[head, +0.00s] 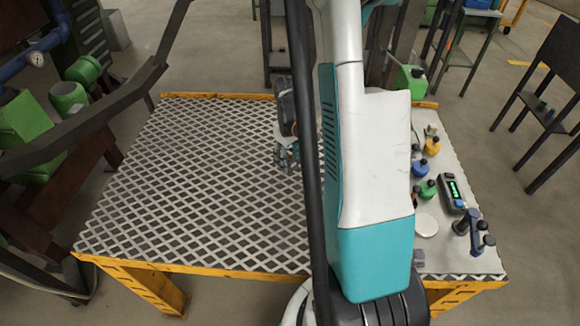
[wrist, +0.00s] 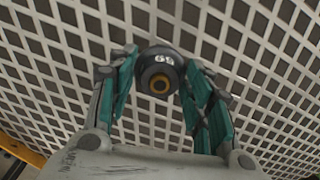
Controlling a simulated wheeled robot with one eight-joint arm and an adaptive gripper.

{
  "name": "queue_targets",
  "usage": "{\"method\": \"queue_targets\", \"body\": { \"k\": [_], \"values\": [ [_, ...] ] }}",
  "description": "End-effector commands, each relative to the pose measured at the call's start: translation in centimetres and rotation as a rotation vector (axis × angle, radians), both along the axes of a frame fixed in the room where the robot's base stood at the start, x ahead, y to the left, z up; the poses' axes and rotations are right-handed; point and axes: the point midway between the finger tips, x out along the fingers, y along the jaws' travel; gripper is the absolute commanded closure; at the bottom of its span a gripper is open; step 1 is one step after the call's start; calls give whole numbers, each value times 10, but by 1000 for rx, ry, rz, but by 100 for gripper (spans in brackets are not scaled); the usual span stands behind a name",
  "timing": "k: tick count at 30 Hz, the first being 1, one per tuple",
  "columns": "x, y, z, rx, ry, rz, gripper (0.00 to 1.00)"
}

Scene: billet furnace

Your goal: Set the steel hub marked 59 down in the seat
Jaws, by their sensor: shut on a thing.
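The steel hub marked 59 (wrist: 160,73) is a dark round piece with a white number and a brass-coloured centre bore. It sits between the teal-lined fingers of my gripper (wrist: 162,84) in the wrist view, and the gripper is shut on it. Beneath it is the metal grid tabletop; the gap between hub and grid cannot be told. In the head view my gripper (head: 287,158) is over the middle of the table, partly hidden by my arm, and the hub cannot be made out there. I cannot make out the seat in either view; my arm hides part of the table.
The yellow-edged grid table (head: 180,190) is bare on its left.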

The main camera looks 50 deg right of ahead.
Motion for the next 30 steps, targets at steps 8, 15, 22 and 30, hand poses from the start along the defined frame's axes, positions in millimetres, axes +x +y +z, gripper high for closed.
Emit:
{"method": "queue_targets", "body": {
  "k": [8, 15, 22, 30],
  "values": [
    [0, 0, -34, 0, 0, 0, 91],
    [0, 0, -33, 0, 0, 0, 91],
    [0, 0, -36, 0, 0, 0, 34],
    [0, 0, -35, 0, 0, 0, 34]
  ]
}}
